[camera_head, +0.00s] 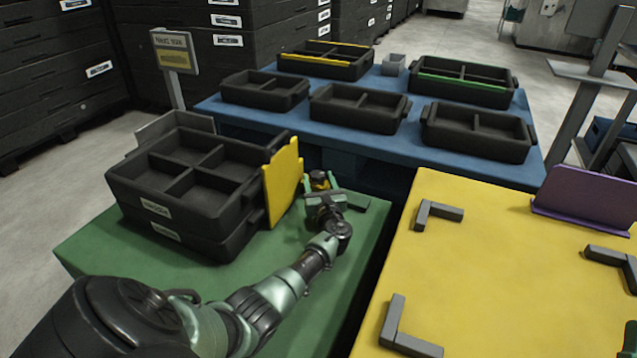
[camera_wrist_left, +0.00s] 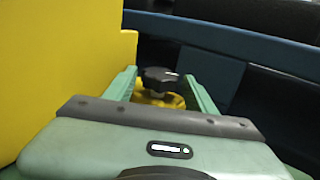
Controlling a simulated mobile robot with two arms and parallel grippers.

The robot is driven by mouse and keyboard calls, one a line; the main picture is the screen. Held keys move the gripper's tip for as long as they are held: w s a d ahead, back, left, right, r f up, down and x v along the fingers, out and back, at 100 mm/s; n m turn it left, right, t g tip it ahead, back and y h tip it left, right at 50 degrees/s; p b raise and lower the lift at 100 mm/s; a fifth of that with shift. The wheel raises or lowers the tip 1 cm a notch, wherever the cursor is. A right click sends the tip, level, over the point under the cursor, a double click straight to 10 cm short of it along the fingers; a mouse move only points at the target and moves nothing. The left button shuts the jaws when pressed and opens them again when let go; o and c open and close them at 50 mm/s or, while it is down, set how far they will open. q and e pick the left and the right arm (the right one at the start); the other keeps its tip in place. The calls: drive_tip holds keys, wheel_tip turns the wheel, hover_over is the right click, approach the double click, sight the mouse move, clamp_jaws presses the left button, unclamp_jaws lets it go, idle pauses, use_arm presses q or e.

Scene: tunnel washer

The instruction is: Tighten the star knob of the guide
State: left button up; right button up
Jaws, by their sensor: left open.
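The yellow guide (camera_head: 283,181) stands upright against the right side of two stacked black divided trays (camera_head: 190,180) on the green table. It also fills the left of the left wrist view (camera_wrist_left: 60,75). The black star knob (camera_wrist_left: 160,77) sits on a yellow base (camera_wrist_left: 160,98) beside the guide. My left gripper (camera_head: 320,184) is at the knob, to the right of the guide. Its open fingers lie on either side of the knob, with visible gaps in the left wrist view (camera_wrist_left: 162,88). In the head view the gripper mostly hides the knob.
A yellow table (camera_head: 480,270) with dark corner brackets (camera_head: 437,214) and a purple plate (camera_head: 585,198) is on the right. A blue table (camera_head: 400,82) behind carries several black trays. A sign (camera_head: 174,52) stands behind the green table (camera_head: 105,245).

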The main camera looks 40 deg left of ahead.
drive_tip(key=shift+r, duration=0.15)
use_arm(q)
drive_tip(key=c, duration=1.1)
drive_tip(key=shift+o, duration=0.2)
drive_tip(key=shift+a+r, duration=0.1)
drive_tip(key=shift+a, duration=0.05)
drive_tip(key=shift+s+a+r+m+t+h+p, duration=0.1)
drive_tip(key=shift+m+t+h+p, duration=0.25)
drive_tip(key=shift+m+t, duration=0.1)
drive_tip(key=shift+s+a+m+t+h+p, duration=0.1)
drive_tip(key=shift+m+t+h+p, duration=0.1)
drive_tip(key=shift+m+t+h, duration=0.55)
drive_tip(key=shift+t+h, duration=0.2)
use_arm(e)
wheel_tip(320, 180, down, 4)
drive_tip(key=w+g+h, duration=0.1)
drive_tip(key=w+g, duration=0.1)
use_arm(q)
drive_tip(key=m+t+h+b, duration=0.1)
drive_tip(key=m+t+h, duration=0.1)
drive_tip(key=shift+h+b, duration=0.35)
drive_tip(key=shift+h, duration=0.05)
use_arm(e)
drive_tip(key=s+r+t+y, duration=0.1)
drive_tip(key=s+r+t, duration=0.2)
drive_tip(key=r, duration=0.3)
drive_tip(key=shift+s+r+t, duration=0.15)
drive_tip(key=shift+s+t, duration=0.25)
drive_tip(key=shift+d, duration=0.1)
